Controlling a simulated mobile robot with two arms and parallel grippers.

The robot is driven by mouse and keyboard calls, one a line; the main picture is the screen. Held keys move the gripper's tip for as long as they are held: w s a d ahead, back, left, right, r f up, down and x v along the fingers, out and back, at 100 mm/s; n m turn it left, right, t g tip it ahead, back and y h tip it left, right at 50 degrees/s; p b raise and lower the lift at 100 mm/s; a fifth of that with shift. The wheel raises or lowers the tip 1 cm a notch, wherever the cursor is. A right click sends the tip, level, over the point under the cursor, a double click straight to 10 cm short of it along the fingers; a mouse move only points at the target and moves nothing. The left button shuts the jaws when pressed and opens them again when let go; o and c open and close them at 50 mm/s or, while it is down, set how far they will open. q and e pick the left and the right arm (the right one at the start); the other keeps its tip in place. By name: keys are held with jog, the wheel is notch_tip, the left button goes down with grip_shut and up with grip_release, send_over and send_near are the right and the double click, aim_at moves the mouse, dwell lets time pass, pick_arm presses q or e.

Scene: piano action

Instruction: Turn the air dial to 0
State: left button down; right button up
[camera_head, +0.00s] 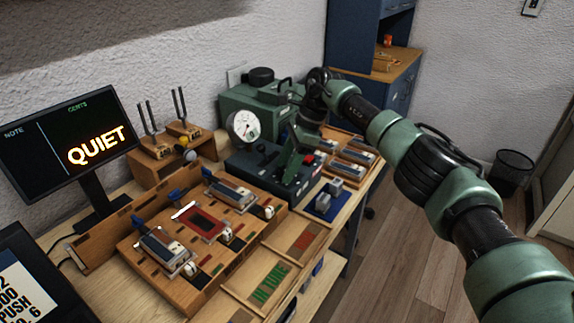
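A dark control box (262,172) stands on the bench, with a round white gauge (243,125) upright at its back left and a red button (309,158) on its top right. The air dial is not clearly told apart; small dark knobs on the box top are too small to read, and part of the top is hidden behind my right gripper. My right gripper (291,163) reaches down over the box from the right. Its fingertips are small and dark against the box, so I cannot tell whether they are open or touching a knob. My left gripper is out of view.
A green machine (252,104) stands behind the box. A wooden fixture (168,262) with several metal blocks lies in front left. A blue tray (325,203) and a wooden rack (347,143) are to the right. A screen (70,143) reads QUIET. Tuning forks (180,108) stand on a wooden stand.

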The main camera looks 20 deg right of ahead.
jog(key=v, duration=0.7)
jog(key=shift+r+b, duration=0.35)
jog(key=shift+b, duration=0.05)
jog(key=shift+d, duration=0.15)
